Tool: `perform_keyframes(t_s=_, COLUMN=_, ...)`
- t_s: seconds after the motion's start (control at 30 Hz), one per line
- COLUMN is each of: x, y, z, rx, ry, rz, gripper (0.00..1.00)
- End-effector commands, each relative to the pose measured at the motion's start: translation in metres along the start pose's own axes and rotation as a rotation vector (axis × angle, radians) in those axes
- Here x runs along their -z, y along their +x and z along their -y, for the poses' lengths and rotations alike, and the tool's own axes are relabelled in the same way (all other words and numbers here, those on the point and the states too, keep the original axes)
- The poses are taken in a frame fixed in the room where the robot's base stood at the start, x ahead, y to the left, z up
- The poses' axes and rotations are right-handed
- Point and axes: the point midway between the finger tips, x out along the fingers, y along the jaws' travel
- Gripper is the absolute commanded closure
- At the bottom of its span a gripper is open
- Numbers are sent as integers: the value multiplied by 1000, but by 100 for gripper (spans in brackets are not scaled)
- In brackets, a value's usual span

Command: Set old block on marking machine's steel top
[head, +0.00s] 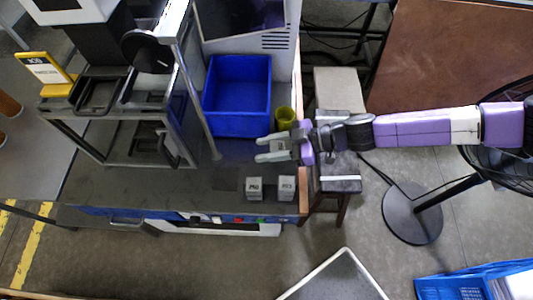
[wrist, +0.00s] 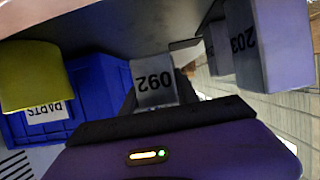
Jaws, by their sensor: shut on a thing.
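My gripper (head: 272,150) reaches in from the right over the dark bench (head: 130,190), fingers pointing left. It is shut on a grey block (head: 278,146), held above the bench. Two more grey labelled blocks stand near the bench's front edge: a left one (head: 254,188) and a right one (head: 287,188). The wrist view shows one marked "203" (wrist: 243,45). I cannot tell for certain which machine is the marking machine.
A blue bin (head: 238,125) stands behind my gripper, with a yellow cup (head: 285,114) beside it. A grey metal frame (head: 92,144) with black trays stands left. A yellow sign (head: 46,72) is beyond. A fan base (head: 412,215) and stool (head: 337,172) are at right.

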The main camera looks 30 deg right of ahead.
Motion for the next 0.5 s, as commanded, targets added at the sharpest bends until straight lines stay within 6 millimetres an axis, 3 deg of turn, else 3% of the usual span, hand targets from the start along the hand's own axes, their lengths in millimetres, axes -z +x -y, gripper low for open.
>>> perform_keyframes(t_s=0.27, x=-31, y=14, z=1, rx=0, ry=3, rz=-1, gripper=100)
perform_keyframes(t_s=0.5, x=-34, y=14, z=1, rx=1, ry=1, rz=-1, gripper=100)
